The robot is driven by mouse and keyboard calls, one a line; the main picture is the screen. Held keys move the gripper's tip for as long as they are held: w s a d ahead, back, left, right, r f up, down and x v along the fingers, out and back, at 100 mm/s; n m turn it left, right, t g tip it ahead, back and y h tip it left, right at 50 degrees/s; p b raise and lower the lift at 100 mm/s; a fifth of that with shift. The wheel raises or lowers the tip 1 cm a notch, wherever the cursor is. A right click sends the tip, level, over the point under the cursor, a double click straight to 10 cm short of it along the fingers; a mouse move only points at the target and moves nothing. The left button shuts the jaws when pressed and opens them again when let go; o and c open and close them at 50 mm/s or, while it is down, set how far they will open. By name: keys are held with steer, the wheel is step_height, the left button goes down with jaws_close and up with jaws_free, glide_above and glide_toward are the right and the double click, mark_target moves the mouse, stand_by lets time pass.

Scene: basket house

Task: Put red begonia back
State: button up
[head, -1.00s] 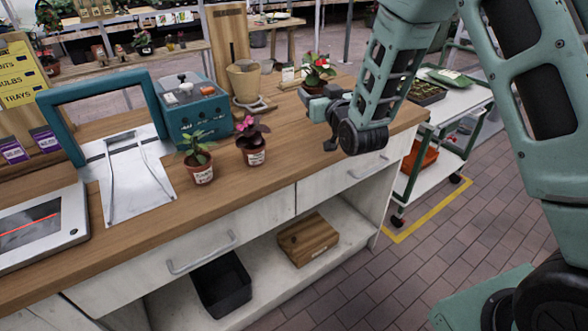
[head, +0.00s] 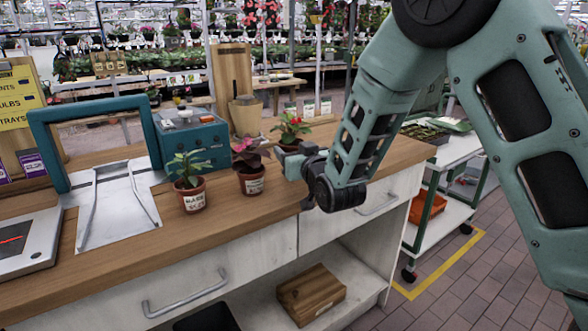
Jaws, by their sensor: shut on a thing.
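The red begonia (head: 291,127), a small plant with red flowers and green leaves, is in the head view at the back of the wooden counter (head: 240,214). My gripper (head: 288,153) is shut on it at its pot. The pot is mostly hidden behind the gripper, so I cannot tell whether its base touches the counter. A dark-leaved potted plant with pink-red colour (head: 251,181) stands just left of my gripper. A green-leaved potted plant (head: 191,196) stands further left. Both are upright in labelled brown pots.
A teal box (head: 192,143) and a tan pot on a wooden stand (head: 245,116) are behind the plants. A metal tray (head: 118,205) and teal frame are at left. A wooden box (head: 311,296) lies on the lower shelf. A cart (head: 440,208) stands right.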

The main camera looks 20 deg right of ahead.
steer(key=shift+f, duration=1.9)
steer(key=shift+f, duration=0.15)
steer(key=shift+f+b, duration=0.15)
steer(key=shift+b, duration=0.2)
steer(key=o, duration=1.1)
steer(key=shift+c, duration=0.2)
steer(key=shift+r, duration=0.2)
